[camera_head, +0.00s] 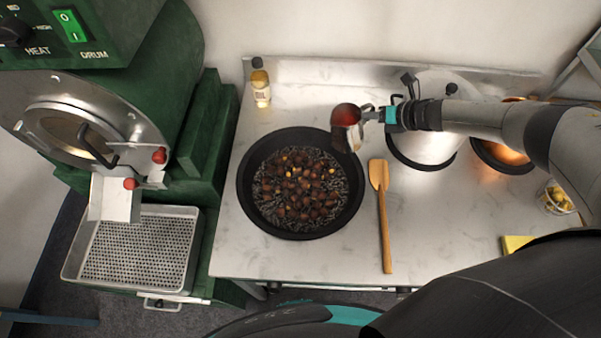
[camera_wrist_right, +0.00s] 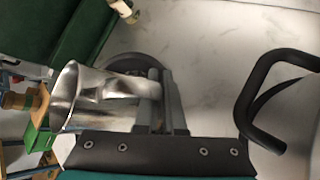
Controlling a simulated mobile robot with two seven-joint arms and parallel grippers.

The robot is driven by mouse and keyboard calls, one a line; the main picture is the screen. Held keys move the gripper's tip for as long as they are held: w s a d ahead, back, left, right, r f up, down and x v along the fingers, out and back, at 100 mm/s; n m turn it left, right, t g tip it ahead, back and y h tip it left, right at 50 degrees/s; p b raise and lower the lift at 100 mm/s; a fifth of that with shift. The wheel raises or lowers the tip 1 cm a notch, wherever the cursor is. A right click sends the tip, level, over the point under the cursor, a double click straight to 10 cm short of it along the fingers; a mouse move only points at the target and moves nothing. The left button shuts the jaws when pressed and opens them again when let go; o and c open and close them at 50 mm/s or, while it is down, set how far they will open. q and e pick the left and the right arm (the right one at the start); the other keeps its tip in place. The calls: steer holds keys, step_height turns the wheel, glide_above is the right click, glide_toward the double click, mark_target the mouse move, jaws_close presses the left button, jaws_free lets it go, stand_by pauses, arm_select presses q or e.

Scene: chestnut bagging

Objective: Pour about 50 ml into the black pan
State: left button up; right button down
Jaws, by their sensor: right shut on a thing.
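The black pan (camera_head: 243,190) sits on the counter, holding chestnuts and a few small yellowish pieces among dark bits. My right gripper (camera_head: 372,114) is shut on a shiny metal jug (camera_head: 346,118) at the pan's upper right rim. The jug looks reddish on top in the head view; its contents and any flow cannot be made out. In the right wrist view the jug (camera_wrist_right: 100,98) is beside the fingers (camera_wrist_right: 160,100), its mouth to the left, with part of the pan's dark rim (camera_wrist_right: 128,64) behind. My left gripper is not in view.
A wooden spatula (camera_head: 382,205) lies right of the pan. A bottle (camera_head: 260,84) stands behind it. A large pot (camera_head: 436,145) and a copper-toned pan (camera_head: 508,154) are at right. A green roasting machine (camera_head: 200,140) borders the counter at left.

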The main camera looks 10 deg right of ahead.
mark_target(367, 104)
steer(key=shift+w+d+r+m+y, duration=0.15)
steer(key=shift+r+y, duration=0.1)
steer(key=shift+r, duration=0.4)
steer(key=shift+s+d+r+m+y, duration=0.1)
steer(key=shift+d+r+m+y, duration=0.1)
steer(key=shift+r, duration=0.4)
steer(key=shift+w+d+r+m+y, duration=0.15)
steer(key=shift+r+y, duration=0.1)
steer(key=shift+r, duration=0.4)
steer(key=shift+a, duration=0.1)
